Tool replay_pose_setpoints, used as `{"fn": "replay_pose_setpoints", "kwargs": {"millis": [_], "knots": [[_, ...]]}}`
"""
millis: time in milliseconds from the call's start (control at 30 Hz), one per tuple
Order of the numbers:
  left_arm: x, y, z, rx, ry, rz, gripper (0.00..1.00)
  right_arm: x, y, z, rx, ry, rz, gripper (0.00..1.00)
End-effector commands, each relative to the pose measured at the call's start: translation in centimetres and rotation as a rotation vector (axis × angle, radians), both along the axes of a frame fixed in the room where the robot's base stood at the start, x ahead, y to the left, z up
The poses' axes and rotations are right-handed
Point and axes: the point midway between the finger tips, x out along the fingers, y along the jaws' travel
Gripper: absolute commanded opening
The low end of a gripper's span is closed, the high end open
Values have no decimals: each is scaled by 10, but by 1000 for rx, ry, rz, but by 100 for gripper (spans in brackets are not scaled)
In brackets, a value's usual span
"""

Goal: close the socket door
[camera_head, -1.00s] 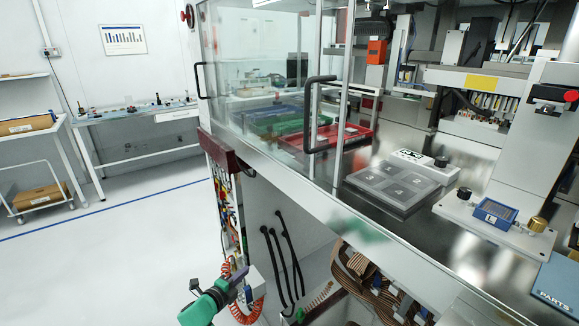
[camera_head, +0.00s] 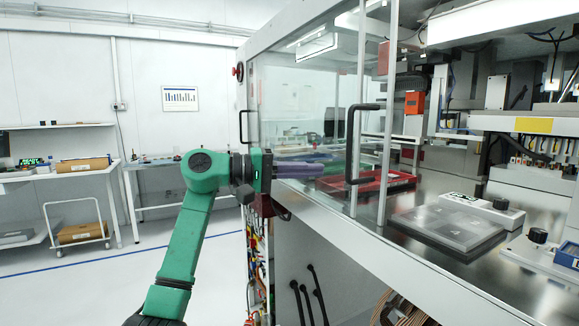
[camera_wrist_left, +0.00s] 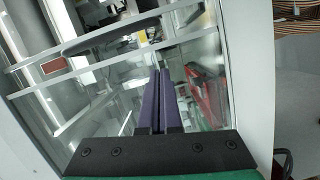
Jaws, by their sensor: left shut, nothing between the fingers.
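A clear glass door panel with a pale metal frame stands at the front of the machine, with a black bar handle (camera_head: 352,145) on it. The handle also shows in the left wrist view (camera_wrist_left: 110,36), beyond the fingertips. I cannot tell how far the door stands open. My left gripper (camera_head: 325,168), with purple fingers, is raised in front of the glass, left of the handle and apart from it. Its fingers are shut and empty, as the left wrist view (camera_wrist_left: 156,72) also shows. My right gripper is in neither view.
A second black handle (camera_head: 241,126) is on the left edge of the enclosure. Behind the glass lies a red tray (camera_head: 375,187). A grey numbered tray (camera_head: 450,226) sits on the machine deck. White floor (camera_head: 70,295) is free at the left.

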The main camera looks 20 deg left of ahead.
Motion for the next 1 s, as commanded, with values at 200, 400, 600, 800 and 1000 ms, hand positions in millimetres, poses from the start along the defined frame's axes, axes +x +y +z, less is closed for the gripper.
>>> {"fn": "replay_pose_setpoints", "kwargs": {"millis": [200, 400, 600, 800, 1000], "knots": [[5, -36, -5, 0, -1, -2, 0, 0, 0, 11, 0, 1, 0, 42], [-7, -51, -9, -2, 1, 0, 0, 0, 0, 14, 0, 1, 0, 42], [-8, -51, -10, -2, 1, 0, 0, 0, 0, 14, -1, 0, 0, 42], [-8, -52, -10, -1, 2, 0, 0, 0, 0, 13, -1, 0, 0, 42], [-13, -59, -12, 0, 2, -1, 0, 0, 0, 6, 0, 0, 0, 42]]}}
